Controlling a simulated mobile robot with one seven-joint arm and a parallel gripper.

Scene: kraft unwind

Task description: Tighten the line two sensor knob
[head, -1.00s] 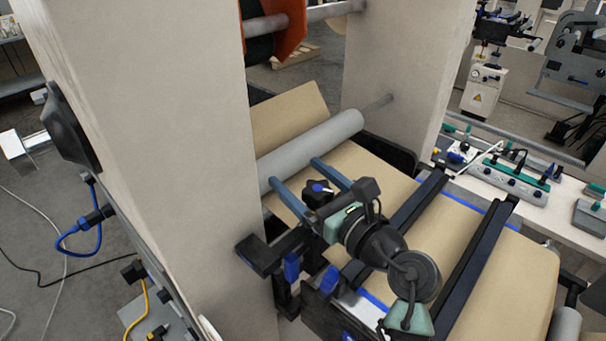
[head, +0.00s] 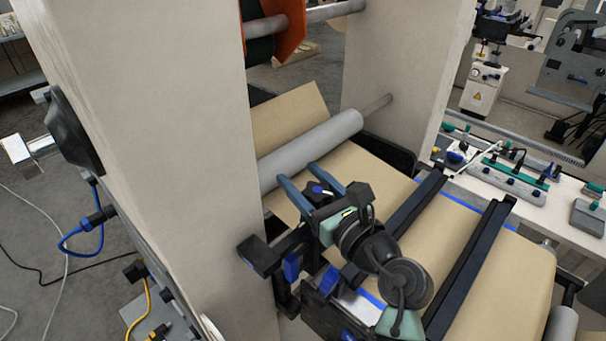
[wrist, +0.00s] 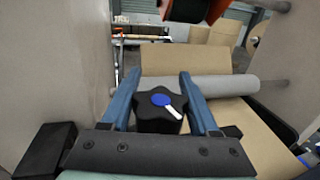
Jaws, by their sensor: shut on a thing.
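The sensor knob (wrist: 157,115) is black and lobed, with a blue cap and a white pointer mark. In the wrist view it sits between the two blue fingers of my gripper (wrist: 158,108), which is shut on it. In the wrist view the white mark points toward the lower right. In the head view the knob's blue cap (head: 317,190) shows between the fingers of my gripper (head: 325,178), and my wrist hides most of the knob's body. The knob is beside the left edge of the kraft web (head: 375,175).
A grey roller (head: 312,150) crosses the web just beyond my fingers. Two dark bars (head: 470,265) span the web at the right. A pale upright frame (head: 170,150) stands close on the left. A side bench (head: 560,205) holds several devices.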

